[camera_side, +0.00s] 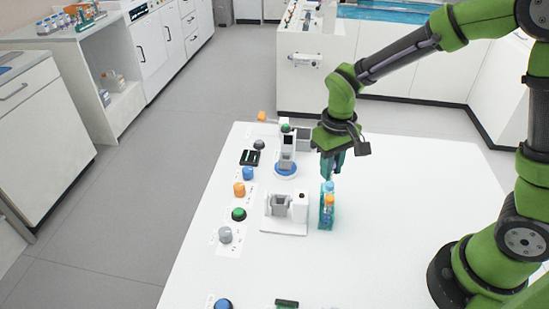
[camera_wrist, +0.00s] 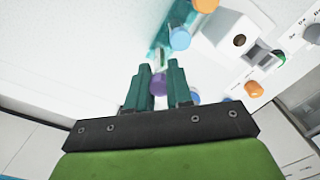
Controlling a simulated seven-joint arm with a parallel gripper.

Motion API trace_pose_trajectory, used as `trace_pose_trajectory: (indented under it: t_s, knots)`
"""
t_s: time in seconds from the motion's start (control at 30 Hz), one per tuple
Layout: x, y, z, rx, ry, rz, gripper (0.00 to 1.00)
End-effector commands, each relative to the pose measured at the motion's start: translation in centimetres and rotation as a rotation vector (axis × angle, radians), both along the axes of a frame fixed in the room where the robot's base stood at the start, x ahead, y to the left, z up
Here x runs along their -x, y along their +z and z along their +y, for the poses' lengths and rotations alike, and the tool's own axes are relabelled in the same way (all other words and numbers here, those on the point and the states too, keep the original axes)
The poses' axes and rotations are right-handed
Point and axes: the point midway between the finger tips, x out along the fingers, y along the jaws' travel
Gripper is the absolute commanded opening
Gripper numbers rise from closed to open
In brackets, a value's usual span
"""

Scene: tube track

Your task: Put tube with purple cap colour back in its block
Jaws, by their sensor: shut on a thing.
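My gripper (camera_side: 331,168) points down just behind the teal block (camera_side: 328,218), over the white table. In the wrist view its teal fingers (camera_wrist: 159,72) are closed around the tube with the purple cap (camera_wrist: 158,85). The cap shows between the fingers; most of the tube body is hidden. The block (camera_wrist: 157,42) lies just beyond the fingertips in the wrist view. It carries a tube with a blue cap (camera_wrist: 180,39) and one with an orange cap (camera_wrist: 205,4). I cannot tell whether the held tube touches the block.
A white device with a grey holder (camera_side: 281,205) stands left of the block. A device with a blue round base (camera_side: 286,169) is behind it. Several coloured buttons, such as a green one (camera_side: 239,214), line the table's left side. The table right of the block is clear.

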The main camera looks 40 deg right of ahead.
Motion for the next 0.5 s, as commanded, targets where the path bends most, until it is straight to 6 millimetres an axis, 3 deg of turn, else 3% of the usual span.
trace_pose_trajectory:
  t_s: [0.5]
  knots:
    - [0.0, -1.2, 0.0, 0.0, 0.0, 0.001, 0.0]
